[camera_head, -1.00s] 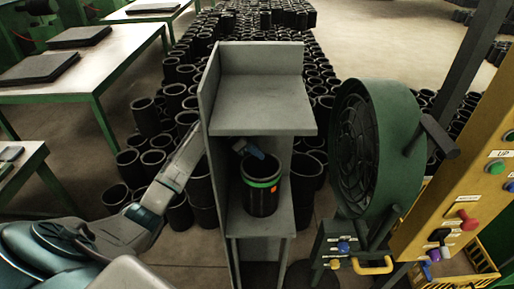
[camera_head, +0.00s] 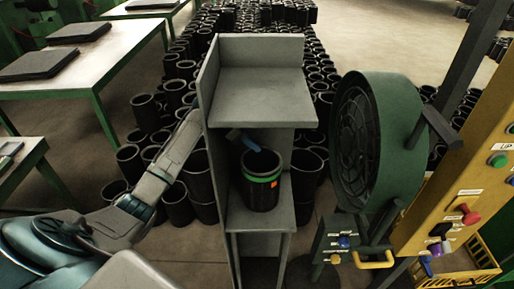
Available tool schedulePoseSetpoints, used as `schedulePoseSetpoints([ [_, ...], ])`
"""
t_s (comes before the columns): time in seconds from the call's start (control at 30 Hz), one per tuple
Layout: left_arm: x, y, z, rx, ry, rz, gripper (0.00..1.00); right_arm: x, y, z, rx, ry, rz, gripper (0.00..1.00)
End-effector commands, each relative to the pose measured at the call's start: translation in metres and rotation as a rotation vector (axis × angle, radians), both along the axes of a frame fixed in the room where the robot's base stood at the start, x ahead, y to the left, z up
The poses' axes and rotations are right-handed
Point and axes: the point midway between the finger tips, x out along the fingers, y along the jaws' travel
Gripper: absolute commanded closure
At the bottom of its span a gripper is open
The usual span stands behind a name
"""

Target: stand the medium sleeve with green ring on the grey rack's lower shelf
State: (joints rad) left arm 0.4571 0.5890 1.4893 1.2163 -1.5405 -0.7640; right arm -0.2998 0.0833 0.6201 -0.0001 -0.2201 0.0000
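The black medium sleeve with a green ring (camera_head: 262,179) stands upright on the lower shelf of the grey rack (camera_head: 262,222). A small orange mark shows on its front below the ring. My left arm comes in from the left and passes behind the rack's side panel. The blue tip of my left gripper (camera_head: 250,143) shows above the sleeve's back left rim, under the upper shelf. The panel hides the rest of that gripper, so its opening does not show. I cannot tell whether the tip touches the rim. My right gripper is not in view.
The rack's upper shelf (camera_head: 262,98) is empty and hangs over the sleeve. Many black sleeves (camera_head: 180,205) stand on the floor behind and beside the rack. A large round green machine (camera_head: 375,150) and a yellow control panel (camera_head: 470,165) stand at the right. Green-legged tables are at the left.

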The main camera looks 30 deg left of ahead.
Motion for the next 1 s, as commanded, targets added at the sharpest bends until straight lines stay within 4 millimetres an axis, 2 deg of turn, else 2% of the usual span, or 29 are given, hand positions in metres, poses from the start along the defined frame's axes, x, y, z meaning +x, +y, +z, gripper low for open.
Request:
schedulePoseSetpoints([
  [0.03,-0.004,0.009,0.003,0.007,-0.004,0.001,0.68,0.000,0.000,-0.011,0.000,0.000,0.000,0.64],
  [0.2,-0.016,0.030,0.029,0.007,-0.004,0.001,0.68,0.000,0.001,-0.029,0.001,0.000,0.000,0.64],
  [0.5,-0.032,0.053,0.064,0.001,-0.002,0.001,0.68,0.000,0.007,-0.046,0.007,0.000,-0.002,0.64],
  [1.0,-0.035,0.057,0.070,0.000,0.000,0.000,0.68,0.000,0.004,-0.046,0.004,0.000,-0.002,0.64],
])
